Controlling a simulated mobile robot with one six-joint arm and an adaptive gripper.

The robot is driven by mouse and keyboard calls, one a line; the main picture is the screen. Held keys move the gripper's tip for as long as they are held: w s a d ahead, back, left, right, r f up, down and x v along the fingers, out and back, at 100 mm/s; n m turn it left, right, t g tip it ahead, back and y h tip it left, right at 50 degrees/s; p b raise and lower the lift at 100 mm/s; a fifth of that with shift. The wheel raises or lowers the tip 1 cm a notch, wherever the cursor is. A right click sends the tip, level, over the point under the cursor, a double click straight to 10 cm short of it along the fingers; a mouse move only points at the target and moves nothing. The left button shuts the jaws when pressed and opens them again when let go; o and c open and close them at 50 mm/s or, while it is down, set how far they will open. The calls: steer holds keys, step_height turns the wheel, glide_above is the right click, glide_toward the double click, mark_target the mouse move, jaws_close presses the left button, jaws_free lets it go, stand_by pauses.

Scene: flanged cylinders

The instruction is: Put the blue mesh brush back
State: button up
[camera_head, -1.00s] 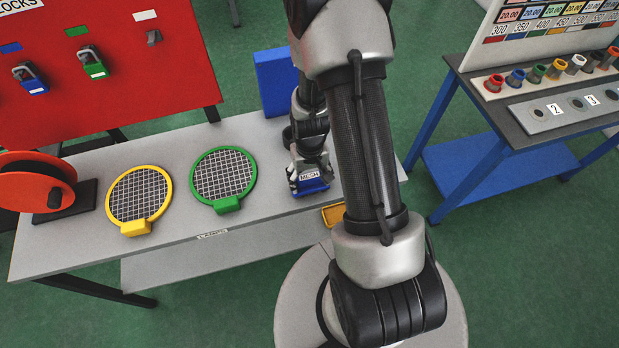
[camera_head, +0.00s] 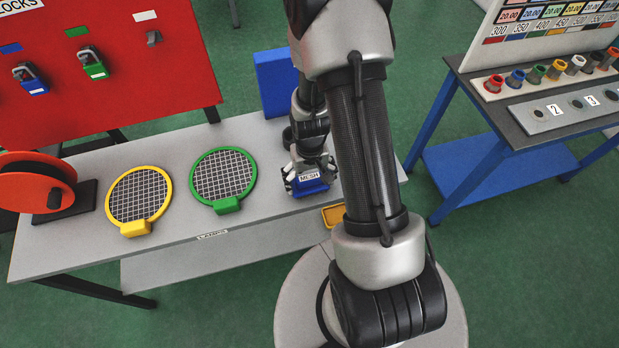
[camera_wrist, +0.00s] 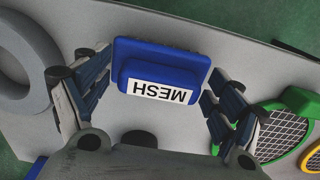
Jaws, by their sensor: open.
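The blue mesh brush (camera_head: 311,188) is a blue block with a white MESH label. It rests on the grey bench at its right part. It also shows in the wrist view (camera_wrist: 160,52), with its label upside down. My gripper (camera_head: 309,184) is above the brush. In the wrist view my gripper (camera_wrist: 158,84) is open, with one finger at each side of the brush and a gap visible on both sides. The brush's underside is hidden.
A green mesh paddle (camera_head: 222,175) and a yellow mesh paddle (camera_head: 138,196) lie to the left on the bench (camera_head: 95,240). An orange reel (camera_head: 36,182) stands at its left end. A blue box (camera_head: 274,82) stands behind. A grey ring (camera_wrist: 50,68) lies near the brush.

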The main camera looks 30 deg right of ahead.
step_height(320, 180, up, 12)
steer(key=p, duration=0.3)
step_height(320, 180, up, 15)
steer(key=n+t, duration=0.1)
steer(key=t, duration=0.1)
glide_above(309, 177)
steer(key=s+a, duration=0.3)
steer(key=a, duration=0.2)
steer(key=s+a+r+n+t, duration=0.2)
steer(key=s+a+r, duration=0.3)
steer(key=s+r, duration=0.5)
steer(key=shift+s+a+r+t, duration=0.3)
steer(key=shift+s+r, duration=0.05)
